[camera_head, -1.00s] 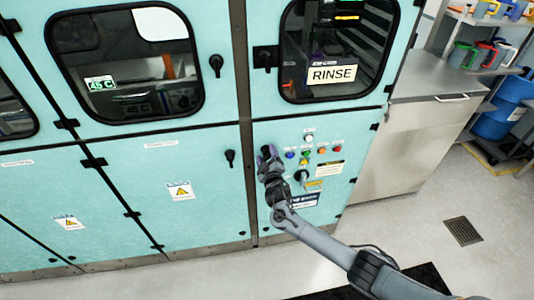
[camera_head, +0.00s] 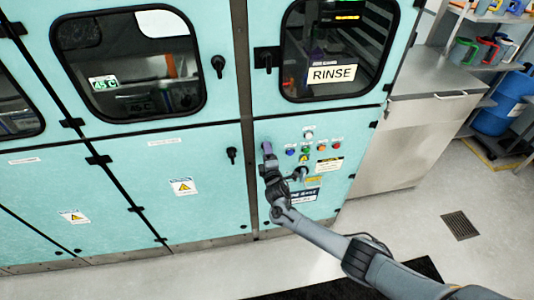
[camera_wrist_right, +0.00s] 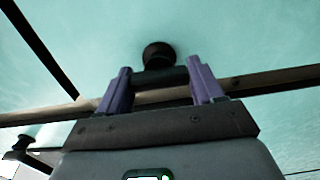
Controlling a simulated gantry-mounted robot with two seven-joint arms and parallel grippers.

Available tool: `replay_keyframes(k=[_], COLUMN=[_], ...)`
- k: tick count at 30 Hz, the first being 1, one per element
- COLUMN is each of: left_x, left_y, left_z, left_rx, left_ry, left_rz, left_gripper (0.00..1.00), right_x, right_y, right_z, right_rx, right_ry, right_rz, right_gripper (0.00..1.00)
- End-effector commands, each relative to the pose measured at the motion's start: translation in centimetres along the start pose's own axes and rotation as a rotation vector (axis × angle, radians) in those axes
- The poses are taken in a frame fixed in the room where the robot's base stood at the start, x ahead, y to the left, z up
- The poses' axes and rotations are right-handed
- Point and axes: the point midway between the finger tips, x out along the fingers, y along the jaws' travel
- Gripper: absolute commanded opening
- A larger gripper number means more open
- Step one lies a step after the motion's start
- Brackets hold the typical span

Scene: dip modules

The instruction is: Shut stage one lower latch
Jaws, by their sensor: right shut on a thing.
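My right gripper (camera_head: 267,148) is at the left edge of the teal panel with the buttons, below the RINSE window. In the right wrist view its two purple fingers (camera_wrist_right: 160,87) are shut on a dark latch handle (camera_wrist_right: 160,77), which lies crosswise between them. The latch's round black base (camera_wrist_right: 157,54) sits on the teal panel just beyond the fingertips. In the head view my gripper hides this latch. Another black lower latch (camera_head: 232,155) stands free on the panel to the left, with its handle roughly upright. My left gripper is not in view.
Coloured buttons (camera_head: 306,149) and labels are close to the right of my gripper. Upper latches (camera_head: 217,65) sit beside the windows. A steel cabinet (camera_head: 415,140) stands at the right. The floor (camera_head: 400,215) in front is mostly clear.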

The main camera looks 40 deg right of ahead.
Motion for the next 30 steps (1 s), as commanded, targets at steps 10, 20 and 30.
replay_keyframes(k=[10, 20, 30], left_x=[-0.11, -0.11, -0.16], left_y=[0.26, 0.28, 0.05], left_z=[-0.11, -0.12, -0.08], left_rx=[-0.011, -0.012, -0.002], left_ry=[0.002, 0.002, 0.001], left_rz=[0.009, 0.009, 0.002], left_gripper=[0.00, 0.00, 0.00], right_x=[-0.01, 0.00, -0.11], right_y=[-0.03, -0.03, -0.02], right_z=[-0.01, 0.00, 0.01], right_rx=[-0.032, -0.031, -0.030], right_ry=[0.000, 0.000, 0.000], right_rz=[0.000, 0.000, 0.000], right_gripper=[0.36, 0.83, 0.87])
